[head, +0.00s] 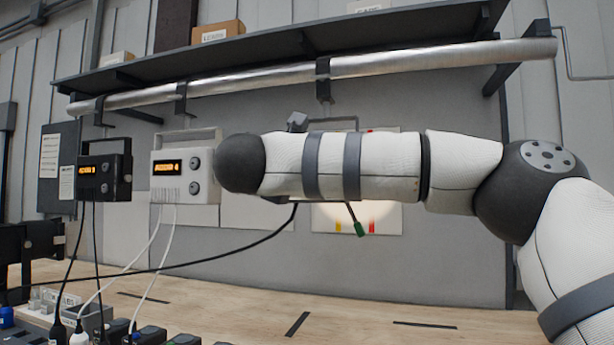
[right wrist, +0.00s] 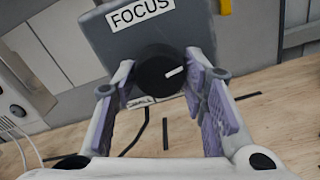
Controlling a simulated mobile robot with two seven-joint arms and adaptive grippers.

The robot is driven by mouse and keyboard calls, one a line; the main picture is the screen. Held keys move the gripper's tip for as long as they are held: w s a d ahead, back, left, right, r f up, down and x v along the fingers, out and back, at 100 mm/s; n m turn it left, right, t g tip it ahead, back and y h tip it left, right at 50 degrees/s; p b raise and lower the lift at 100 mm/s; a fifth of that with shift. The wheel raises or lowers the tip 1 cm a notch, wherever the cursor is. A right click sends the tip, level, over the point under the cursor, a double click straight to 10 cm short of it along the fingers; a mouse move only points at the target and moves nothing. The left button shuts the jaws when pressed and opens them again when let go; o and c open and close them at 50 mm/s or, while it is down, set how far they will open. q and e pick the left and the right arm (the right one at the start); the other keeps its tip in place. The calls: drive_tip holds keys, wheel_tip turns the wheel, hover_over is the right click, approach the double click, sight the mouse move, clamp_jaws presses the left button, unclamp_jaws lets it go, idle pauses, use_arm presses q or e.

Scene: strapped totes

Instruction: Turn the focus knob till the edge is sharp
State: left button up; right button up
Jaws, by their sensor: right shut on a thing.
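In the right wrist view, a grey box with a FOCUS label (right wrist: 141,14) carries the black focus knob (right wrist: 158,72). The knob has a white mark pointing to the right in the picture. My right gripper (right wrist: 165,90) is shut on the knob, with its lavender-padded fingers on either side. In the head view my right arm crosses from the right and hides the knob and gripper. Below the arm, a pale board (head: 388,222) shows a warm light patch (head: 372,211) with red and yellow marks; its upper part is hidden. My left gripper is not in view.
A white unit (head: 170,190) and a black unit (head: 112,188) with orange displays hang at left, with cables running down. A shelf with a metal pipe (head: 440,58) runs above. Several small items crowd the bench's left front; the wooden bench (head: 360,300) is mostly clear on the right.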

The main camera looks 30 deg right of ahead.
drive_tip(key=o, duration=1.2)
drive_tip(key=shift+c, duration=0.2)
drive_tip(key=v, duration=1.2)
